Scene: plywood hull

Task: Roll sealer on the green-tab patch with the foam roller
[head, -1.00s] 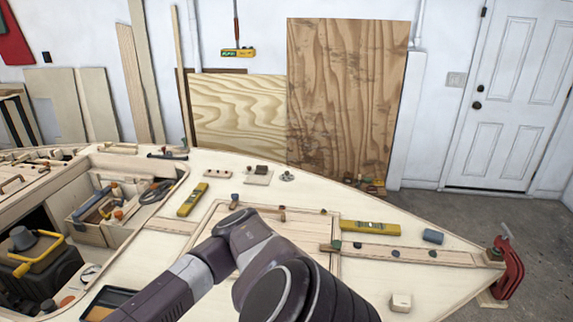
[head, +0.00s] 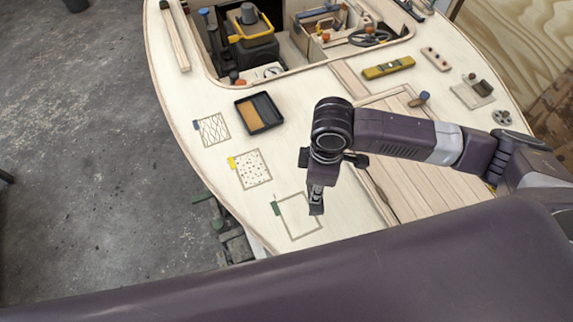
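The green-tab patch (head: 290,227) is a plain pale square with a grey-brown outline on the hull deck, its green tab (head: 275,208) at the upper left corner. My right gripper (head: 316,208) points down at the patch's right edge and covers part of it. I cannot tell whether it touches the deck, whether its fingers are open, or whether they hold anything. I cannot make out a foam roller in the head view. A black tray (head: 277,121) with a tan patch inside lies farther up the deck. My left gripper is not in view.
A dotted yellow-tab patch (head: 252,168) and a cross-hatched blue-tab patch (head: 212,129) lie beyond. An open hatch (head: 285,45) holds tools. A yellow level (head: 388,68) lies right of it. The hull edge drops to grey floor at left. A large link of mine fills the bottom.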

